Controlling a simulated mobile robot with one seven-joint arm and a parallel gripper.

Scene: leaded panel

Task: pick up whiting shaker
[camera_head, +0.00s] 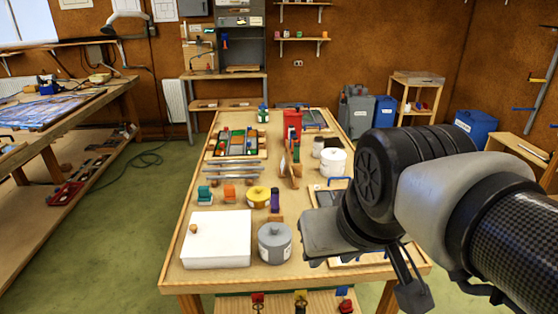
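I cannot tell for sure which container is the whiting shaker. A small pale jar (318,147) stands at the right side of the long wooden table (179,271), beside a larger white tub (333,162). My gripper (365,268) is over the near right part of the table, nearer to me than these containers and apart from them. My wrist hides much of that part of the table. One dark finger hangs low at the right; the opening between the fingers does not show clearly. No held object shows.
An upright wooden rack (289,168) is left of the white tub.

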